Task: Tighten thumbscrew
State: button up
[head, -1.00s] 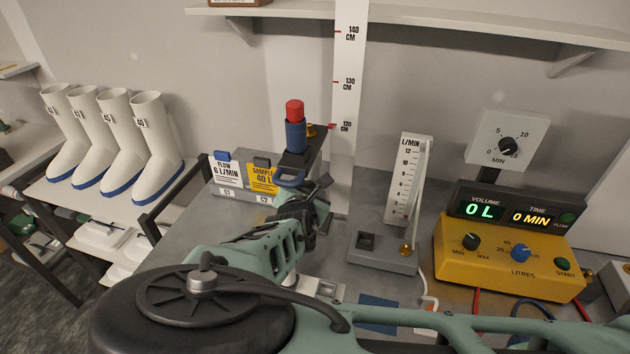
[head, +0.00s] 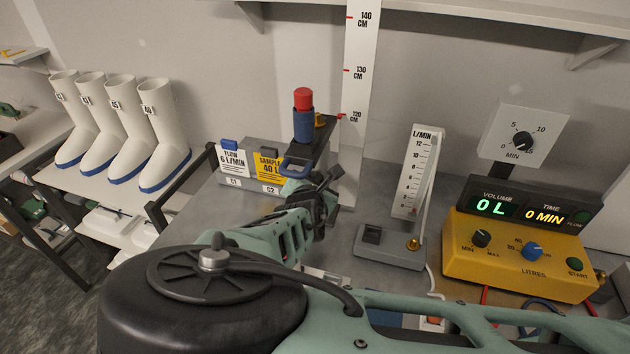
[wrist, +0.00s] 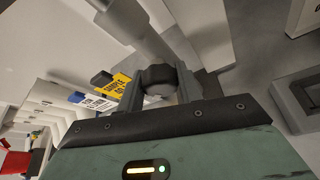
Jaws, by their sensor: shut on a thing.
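The thumbscrew (wrist: 158,77) is a black lobed knob on a grey post (wrist: 128,28) in the wrist view. My gripper (wrist: 157,88) has one finger on each side of the knob and is shut on it. In the head view my gripper (head: 326,192) is by the foot of the dark bracket (head: 309,152), which carries a blue cylinder (head: 303,125) with a red top. The thumbscrew cannot be told apart from the dark fingers there.
A height scale (head: 360,70) stands behind the bracket. Two labelled boxes, a flow sign (head: 233,162) and a yellow sample sign (head: 267,170), are left of my gripper. A flow meter (head: 417,175) and a yellow control box (head: 480,262) stand to the right. White boots (head: 160,140) are far left.

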jog(key=m+t+y+b, duration=0.1)
jog(key=m+b, duration=0.1)
jog(key=shift+f+m, duration=0.15)
jog(key=shift+m, duration=0.25)
jog(key=shift+m+t+y+b, duration=0.4)
jog(key=shift+m+y+b, duration=0.15)
jog(key=shift+b, duration=0.25)
jog(key=o, duration=1)
jog(key=shift+d, duration=0.1)
